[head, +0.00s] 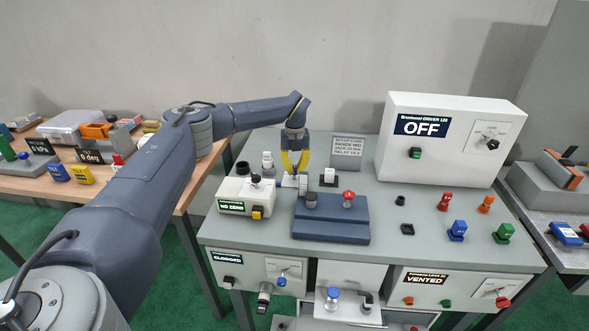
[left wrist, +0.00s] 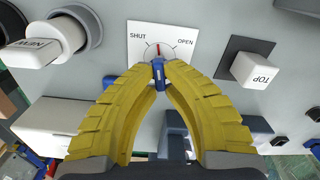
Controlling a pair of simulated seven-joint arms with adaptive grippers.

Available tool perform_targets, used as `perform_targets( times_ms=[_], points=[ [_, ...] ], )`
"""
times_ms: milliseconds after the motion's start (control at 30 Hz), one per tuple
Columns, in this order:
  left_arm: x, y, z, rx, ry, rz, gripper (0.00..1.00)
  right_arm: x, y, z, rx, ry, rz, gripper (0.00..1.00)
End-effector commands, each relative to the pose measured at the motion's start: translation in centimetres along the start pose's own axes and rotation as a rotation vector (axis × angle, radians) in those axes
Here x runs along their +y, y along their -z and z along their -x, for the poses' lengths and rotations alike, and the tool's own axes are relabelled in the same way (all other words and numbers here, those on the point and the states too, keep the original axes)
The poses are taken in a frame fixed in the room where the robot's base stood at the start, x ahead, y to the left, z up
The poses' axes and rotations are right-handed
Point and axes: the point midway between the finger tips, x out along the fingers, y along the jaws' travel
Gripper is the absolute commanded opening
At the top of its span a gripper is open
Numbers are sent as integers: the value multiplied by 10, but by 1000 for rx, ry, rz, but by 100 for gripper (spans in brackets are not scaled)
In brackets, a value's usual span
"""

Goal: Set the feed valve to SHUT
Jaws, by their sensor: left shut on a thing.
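The feed valve's white plate (left wrist: 188,28) in the left wrist view carries SHUT at its left and OPEN at its right. A thin red pointer (left wrist: 158,48) stands near the middle, between the two words. The valve's blue handle (left wrist: 160,80) lies between the yellow fingertips of my left gripper (left wrist: 160,66), which are shut on it. In the head view, my left gripper (head: 295,163) points down at the back of the grey table, and the fingers hide much of the valve. My right gripper is in neither view.
White blocks marked TOP (left wrist: 257,69) and NEW (left wrist: 48,42) flank the valve. In the head view, a dark blue fixture with a red knob (head: 348,197) stands in front, a NO ZERO box (head: 233,194) at left, and a large OFF cabinet (head: 455,110) at right.

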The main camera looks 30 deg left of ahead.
Motion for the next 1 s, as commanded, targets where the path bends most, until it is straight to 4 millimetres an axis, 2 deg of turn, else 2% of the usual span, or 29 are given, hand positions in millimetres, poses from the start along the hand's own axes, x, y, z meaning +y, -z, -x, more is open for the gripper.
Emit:
perform_targets(
  times_ms=[500, 1000],
  points=[
    [-2, 0, 0, 0, 0, 415, 0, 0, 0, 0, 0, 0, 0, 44],
    [-3, -1, 0, 0, 0, 568, 0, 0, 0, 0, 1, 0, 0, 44]
  ],
)
